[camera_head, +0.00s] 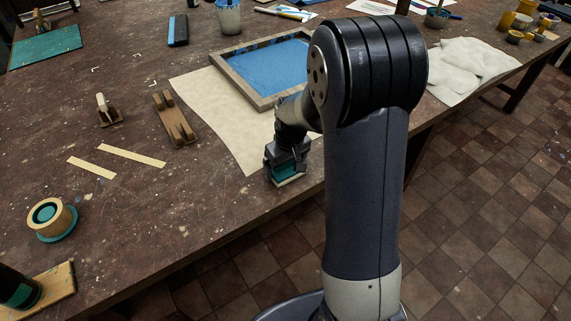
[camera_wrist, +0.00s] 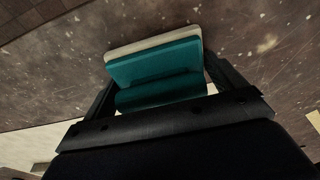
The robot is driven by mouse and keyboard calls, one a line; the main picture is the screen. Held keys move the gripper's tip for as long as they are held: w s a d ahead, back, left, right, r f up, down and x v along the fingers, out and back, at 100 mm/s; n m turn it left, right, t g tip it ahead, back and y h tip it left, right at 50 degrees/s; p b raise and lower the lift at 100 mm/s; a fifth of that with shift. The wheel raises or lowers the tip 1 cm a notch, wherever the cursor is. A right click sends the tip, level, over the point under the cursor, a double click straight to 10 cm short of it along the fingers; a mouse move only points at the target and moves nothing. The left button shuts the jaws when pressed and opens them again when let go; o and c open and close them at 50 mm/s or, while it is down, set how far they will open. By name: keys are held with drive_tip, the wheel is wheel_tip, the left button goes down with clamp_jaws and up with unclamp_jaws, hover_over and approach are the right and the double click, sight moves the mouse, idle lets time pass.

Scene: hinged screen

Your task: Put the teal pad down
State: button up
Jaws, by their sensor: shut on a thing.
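The teal pad (camera_wrist: 155,62) is held between the two fingers of my gripper (camera_wrist: 158,85) in the wrist view. It has a teal block shape with a pale layer along its far side. In the head view my gripper (camera_head: 288,168) is low at the table's front edge, beside the cream sheet, with a bit of the teal pad (camera_head: 287,172) showing between its fingers. My gripper is shut on the pad. I cannot tell whether the pad touches the table (camera_head: 235,205).
A framed blue screen (camera_head: 268,68) lies on the cream sheet (camera_head: 212,98) behind my gripper. A wooden stand (camera_head: 175,120), two pale strips (camera_head: 131,155) and a tape roll (camera_head: 48,215) lie to the left. Crumpled white cloth (camera_head: 468,65) is at the right. The front middle table is bare.

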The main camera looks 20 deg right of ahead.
sight(289, 171)
drive_tip(key=shift+f, duration=0.25)
drive_tip(key=o, duration=0.7)
drive_tip(key=shift+o, duration=0.2)
drive_tip(key=shift+s, duration=0.1)
drive_tip(key=shift+f, duration=0.1)
drive_tip(key=shift+r, duration=0.6)
wheel_tip(289, 171, up, 12)
drive_tip(key=s, duration=0.1)
drive_tip(key=shift+s+d+f, duration=0.25)
drive_tip(key=shift+d, duration=0.05)
drive_tip(key=shift+f, duration=0.1)
